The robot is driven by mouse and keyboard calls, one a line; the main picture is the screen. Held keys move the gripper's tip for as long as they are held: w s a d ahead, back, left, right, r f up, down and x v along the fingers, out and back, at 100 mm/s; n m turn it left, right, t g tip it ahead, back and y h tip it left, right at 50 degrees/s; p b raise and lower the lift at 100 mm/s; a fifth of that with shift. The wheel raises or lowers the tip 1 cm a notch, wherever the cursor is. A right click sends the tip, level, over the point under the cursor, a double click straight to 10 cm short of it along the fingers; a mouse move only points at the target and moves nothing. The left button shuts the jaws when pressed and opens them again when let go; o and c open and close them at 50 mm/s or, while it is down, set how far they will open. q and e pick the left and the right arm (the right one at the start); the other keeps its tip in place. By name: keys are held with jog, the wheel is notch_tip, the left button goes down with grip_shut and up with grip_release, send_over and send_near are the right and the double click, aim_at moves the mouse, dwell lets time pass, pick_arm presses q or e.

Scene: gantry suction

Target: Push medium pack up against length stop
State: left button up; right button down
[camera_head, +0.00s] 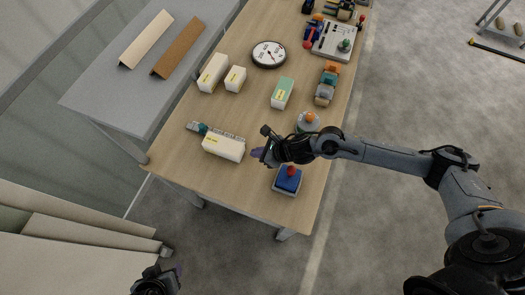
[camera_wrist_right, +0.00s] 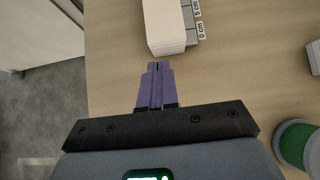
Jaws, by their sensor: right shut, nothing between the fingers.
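A white pack (camera_head: 223,147) with a yellow label lies along a marked length scale (camera_head: 228,136); I take it as the medium pack. The scale also shows in the right wrist view (camera_wrist_right: 191,22). A teal piece (camera_head: 203,128), seemingly the length stop, is at the scale's left part, partly behind the pack; contact with the pack cannot be told. My right gripper (camera_head: 257,153) is shut and empty, just right of the pack's right end. In the right wrist view its purple fingertips (camera_wrist_right: 158,66) point at the pack's near end (camera_wrist_right: 166,45), with a small gap. My left gripper (camera_head: 165,276) is at the bottom, off the table.
White packs (camera_head: 212,73) (camera_head: 236,79) and a green-topped pack (camera_head: 282,92) stand farther back near a round dial (camera_head: 269,54). The wooden table (camera_head: 190,165) is bare left of the pack.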

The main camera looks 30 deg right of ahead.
aim_at(240, 154)
jog(key=x, duration=0.4)
jog(key=shift+w+a+f, duration=0.15)
jog(key=shift+w+f, duration=0.05)
jog(key=shift+w, duration=0.05)
pick_arm(q)
jog(key=shift+d, duration=0.2)
pick_arm(e)
jog(key=shift+w+a+f, duration=0.2)
jog(key=shift+w+f, duration=0.1)
jog(key=shift+f, duration=0.1)
